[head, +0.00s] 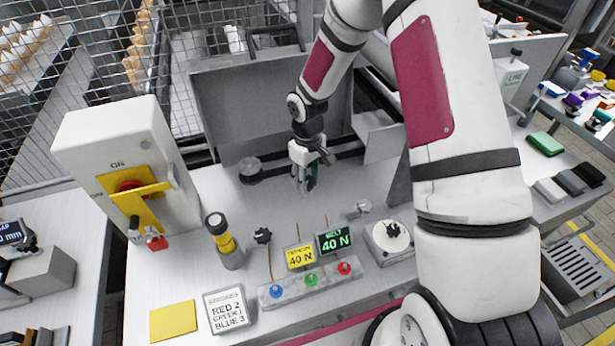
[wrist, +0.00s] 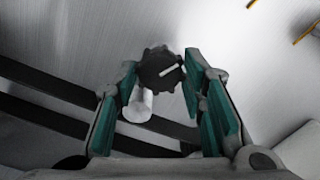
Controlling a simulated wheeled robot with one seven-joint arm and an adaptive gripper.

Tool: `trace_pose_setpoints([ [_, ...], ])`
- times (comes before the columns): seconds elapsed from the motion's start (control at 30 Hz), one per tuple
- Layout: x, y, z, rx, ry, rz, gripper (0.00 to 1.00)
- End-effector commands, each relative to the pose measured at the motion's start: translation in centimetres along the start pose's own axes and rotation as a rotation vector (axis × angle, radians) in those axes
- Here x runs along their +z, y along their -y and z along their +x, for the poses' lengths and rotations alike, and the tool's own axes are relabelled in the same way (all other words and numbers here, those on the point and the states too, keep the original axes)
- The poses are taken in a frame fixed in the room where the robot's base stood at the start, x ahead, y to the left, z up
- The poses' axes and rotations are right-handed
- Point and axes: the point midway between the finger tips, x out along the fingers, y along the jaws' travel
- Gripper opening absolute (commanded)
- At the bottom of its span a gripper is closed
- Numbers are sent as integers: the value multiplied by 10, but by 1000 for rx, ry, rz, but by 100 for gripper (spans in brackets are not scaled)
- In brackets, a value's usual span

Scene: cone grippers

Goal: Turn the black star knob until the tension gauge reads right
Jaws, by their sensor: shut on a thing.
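The black star knob (wrist: 160,69) sits between my fingertips in the wrist view, with a white pointer line on its face. A pale cylinder (wrist: 137,106) shows beside it. My gripper (wrist: 157,78) is shut on the knob, with a green-padded finger on either side. In the head view my gripper (head: 305,184) points down over the white bench and hides the knob. A black display (head: 334,240) reads "BELT 40 N" in green. A yellow card (head: 300,256) beside it appears to read "TENSION 40 N".
Another black star-shaped piece (head: 262,236) shows near the grey bar (head: 290,293) with blue, green and red pieces. A round white dial (head: 392,237), a yellow-black post (head: 223,240) and a switch box (head: 125,165) stand around. A dark belt (head: 345,154) runs behind my gripper.

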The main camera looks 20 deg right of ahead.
Motion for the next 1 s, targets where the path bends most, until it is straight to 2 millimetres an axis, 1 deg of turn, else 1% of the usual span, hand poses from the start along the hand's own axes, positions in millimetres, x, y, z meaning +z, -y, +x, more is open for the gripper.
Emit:
trace_pose_setpoints([
  [0.03,0,0,0,0,-1,0,40],
  [0.07,0,0,0,0,-1,1,46],
  [0.1,0,0,0,0,-1,1,55],
  [0.13,0,0,0,0,-1,1,58],
  [0.4,0,0,0,0,0,1,58],
  [0.53,-1,-1,-7,1,-2,2,58],
  [0.67,-1,-1,-27,2,-4,3,58],
  [0.9,-1,-1,-76,3,-5,2,58],
  [1.0,0,-1,-94,3,-3,2,58],
])
